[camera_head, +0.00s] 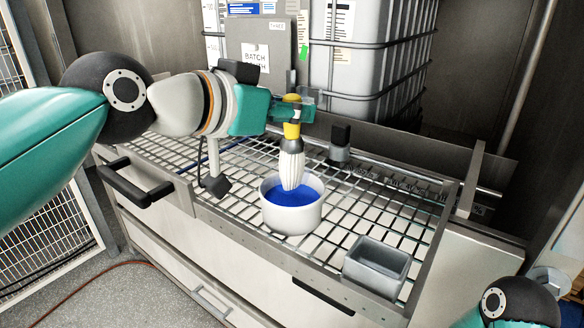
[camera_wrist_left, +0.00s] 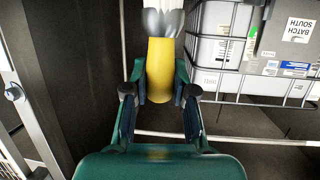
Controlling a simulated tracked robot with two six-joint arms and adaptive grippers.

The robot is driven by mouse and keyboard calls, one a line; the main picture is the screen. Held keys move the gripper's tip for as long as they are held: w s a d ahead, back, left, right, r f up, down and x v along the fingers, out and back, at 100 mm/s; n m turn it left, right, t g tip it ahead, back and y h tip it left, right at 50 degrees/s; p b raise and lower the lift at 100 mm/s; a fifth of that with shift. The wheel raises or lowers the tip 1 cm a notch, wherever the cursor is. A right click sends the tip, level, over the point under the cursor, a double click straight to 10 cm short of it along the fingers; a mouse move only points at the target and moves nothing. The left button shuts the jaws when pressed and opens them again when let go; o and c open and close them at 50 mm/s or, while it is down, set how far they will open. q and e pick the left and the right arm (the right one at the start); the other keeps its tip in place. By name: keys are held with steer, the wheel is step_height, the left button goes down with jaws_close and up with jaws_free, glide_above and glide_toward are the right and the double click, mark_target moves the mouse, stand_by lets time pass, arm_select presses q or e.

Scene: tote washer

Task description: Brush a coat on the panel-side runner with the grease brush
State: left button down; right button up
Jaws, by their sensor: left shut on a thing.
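My left gripper (camera_head: 292,112) is shut on the yellow handle of the grease brush (camera_head: 291,160). The brush hangs upright, its pale bristles pointing down. The bristle tips are at the mouth of a white round pot (camera_head: 291,217) with blue grease (camera_head: 283,196) inside; I cannot tell whether they touch the grease. The left wrist view also shows the brush (camera_wrist_left: 160,62) between the fingers of my left gripper (camera_wrist_left: 160,92). Metal rails (camera_head: 425,183) run along the back of the wire rack; I cannot tell which is the panel-side runner. My right gripper is out of view.
The pot stands on a wire-grid rack (camera_head: 335,236). A grey open box (camera_head: 376,266) sits at its front right corner. A black-capped fitting (camera_head: 340,143) stands at the back. A caged white tank (camera_head: 375,60) and a grey labelled panel (camera_head: 258,50) are behind.

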arm_select(q)
steer(key=shift+r+p, duration=1.85)
steer(key=shift+r, duration=0.55)
steer(key=shift+f, duration=0.1)
